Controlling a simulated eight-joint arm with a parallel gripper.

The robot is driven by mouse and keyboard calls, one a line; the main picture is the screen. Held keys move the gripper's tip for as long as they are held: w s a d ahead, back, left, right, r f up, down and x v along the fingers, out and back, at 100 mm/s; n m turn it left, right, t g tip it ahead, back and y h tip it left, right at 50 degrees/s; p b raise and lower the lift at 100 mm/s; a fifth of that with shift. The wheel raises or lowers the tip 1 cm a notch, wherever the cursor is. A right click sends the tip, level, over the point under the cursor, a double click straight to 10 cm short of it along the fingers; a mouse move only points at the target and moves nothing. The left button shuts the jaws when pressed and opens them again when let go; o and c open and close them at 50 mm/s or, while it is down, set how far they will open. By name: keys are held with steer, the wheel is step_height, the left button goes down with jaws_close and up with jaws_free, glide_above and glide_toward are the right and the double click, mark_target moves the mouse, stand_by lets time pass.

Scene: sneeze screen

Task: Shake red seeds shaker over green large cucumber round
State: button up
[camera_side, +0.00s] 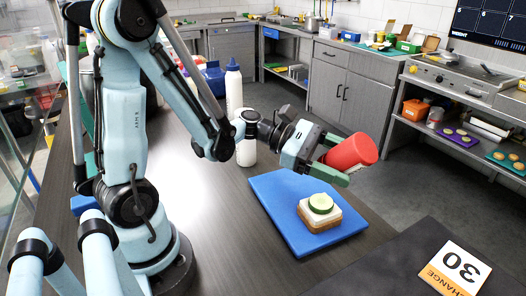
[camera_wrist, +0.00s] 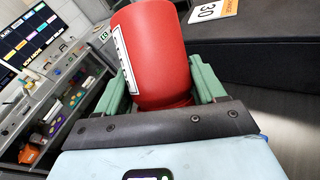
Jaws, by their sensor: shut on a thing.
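My gripper (camera_side: 322,158) is shut on the red seeds shaker (camera_side: 352,152). The shaker is tilted well over, near horizontal, and held in the air above the far right part of the blue board. In the wrist view the red shaker (camera_wrist: 155,55) sits between the two green fingers of my gripper (camera_wrist: 160,85), with part of a white label showing on its left. The green cucumber round (camera_side: 320,203) lies on a white layer on a bread slice (camera_side: 320,217) on the blue board (camera_side: 282,205). The shaker is above and a little right of the round. No falling seeds are visible.
White bottles (camera_side: 234,90) stand on the dark counter (camera_side: 190,190) behind my arm. A dark surface with a card marked 30 (camera_side: 455,268) lies at the front right. The board is clear around the bread.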

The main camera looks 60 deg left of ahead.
steer(key=shift+f, duration=1.8)
steer(key=shift+r, duration=1.8)
steer(key=shift+f, duration=0.1)
steer(key=shift+f, duration=1.7)
steer(key=shift+r, duration=0.1)
steer(key=shift+r, duration=1.7)
